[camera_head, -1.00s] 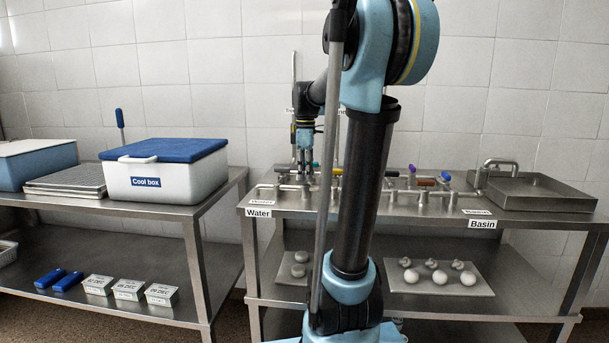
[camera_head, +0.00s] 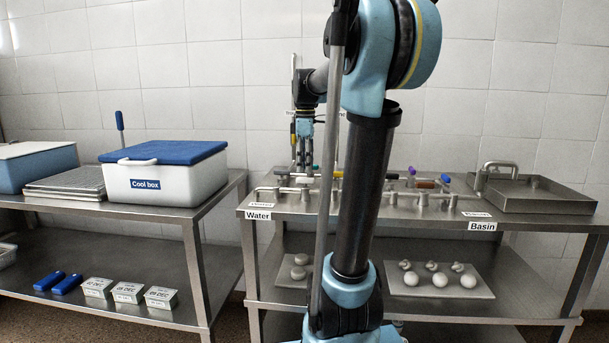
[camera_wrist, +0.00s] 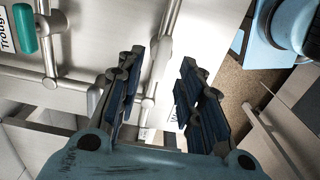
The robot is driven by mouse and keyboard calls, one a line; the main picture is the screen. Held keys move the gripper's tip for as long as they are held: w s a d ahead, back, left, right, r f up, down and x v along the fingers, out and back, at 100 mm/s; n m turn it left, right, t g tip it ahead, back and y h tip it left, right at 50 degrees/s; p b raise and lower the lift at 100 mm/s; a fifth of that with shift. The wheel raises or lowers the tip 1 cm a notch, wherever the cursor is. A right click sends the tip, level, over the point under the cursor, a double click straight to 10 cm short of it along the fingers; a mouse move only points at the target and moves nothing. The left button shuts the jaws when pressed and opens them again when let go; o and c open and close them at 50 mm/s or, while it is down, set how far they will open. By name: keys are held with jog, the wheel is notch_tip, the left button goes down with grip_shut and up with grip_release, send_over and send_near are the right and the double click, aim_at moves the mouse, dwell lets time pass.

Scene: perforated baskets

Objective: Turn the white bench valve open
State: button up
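My gripper (camera_head: 304,168) hangs fingers-down over the left part of the metal bench with the pipework. In the wrist view my gripper (camera_wrist: 162,62) has its two dark fingers apart, with a clear gap and nothing held between them. A pale handle (camera_head: 304,180), which looks like the white valve, lies just below the fingertips in the head view. It is small and partly hidden, so I cannot tell its turn angle or whether a finger touches it. In the wrist view a metal pipe (camera_wrist: 165,45) runs behind the gap between the fingers.
A green handle (camera_wrist: 24,28) sits beside a "Trough" label (camera_wrist: 5,32). Purple (camera_head: 411,171) and blue (camera_head: 445,179) handles stand farther right, near the basin (camera_head: 545,197). A cool box (camera_head: 160,180) stands on the separate left table. My arm hides the bench's middle.

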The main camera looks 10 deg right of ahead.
notch_tip(320, 180, up, 8)
dwell(0.4)
jog(key=shift+f, duration=0.1)
